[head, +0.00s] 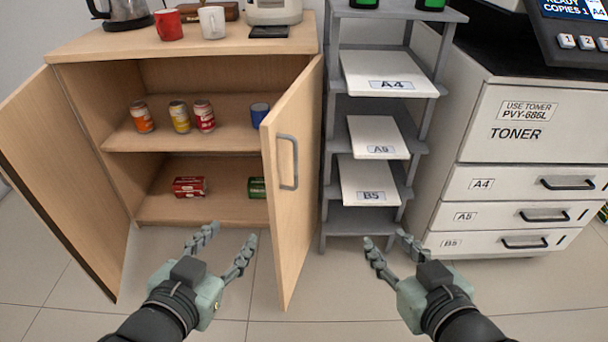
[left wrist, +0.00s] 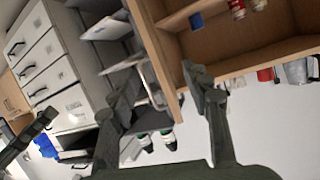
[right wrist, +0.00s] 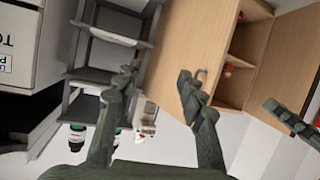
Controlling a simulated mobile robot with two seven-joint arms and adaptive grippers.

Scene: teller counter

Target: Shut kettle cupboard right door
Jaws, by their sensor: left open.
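The kettle cupboard (head: 185,48) is light wood. Its right door (head: 297,190) stands open, swung out toward me, with a grey bar handle (head: 294,163) on its outer face. The door also shows in the right wrist view (right wrist: 180,45). The left door (head: 70,190) is open wide. My left gripper (head: 228,240) is open and empty, low in front of the cupboard, left of the right door. My right gripper (head: 387,241) is open and empty, right of that door and below the handle, apart from it.
A grey shelf rack (head: 328,150) with paper trays stands right of the door, close to it. A white copier cabinet (head: 470,140) is further right. The kettle (head: 123,12) and mugs (head: 212,22) stand on top.

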